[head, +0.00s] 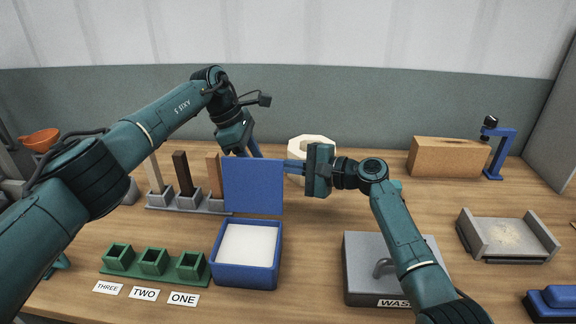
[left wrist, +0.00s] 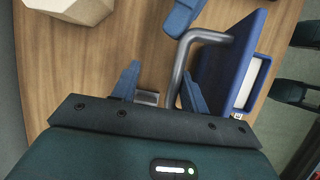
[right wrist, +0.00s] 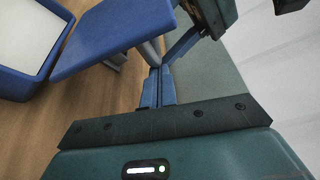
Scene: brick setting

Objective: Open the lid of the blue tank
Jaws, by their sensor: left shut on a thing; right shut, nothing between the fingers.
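The blue tank (head: 248,277) stands on the table, open at the top, with white contents showing. Its blue lid (head: 252,187) is upright above the tank's back edge; it also shows in the left wrist view (left wrist: 228,62) and right wrist view (right wrist: 112,38). My left gripper (head: 254,150) is behind the lid, shut on the lid's grey metal handle (left wrist: 180,66). The head view hides the handle behind the lid. My right gripper (head: 288,164) is shut and empty, its fingertips close to the lid's upper right edge. I cannot tell whether they touch it.
Green sockets (head: 153,263) with number cards are left of the tank. A rack of wooden sticks (head: 184,178) stands behind them. A grey waste box (head: 362,277) with a handle is at right. A pale hexagonal piece (head: 312,146) lies behind the right gripper.

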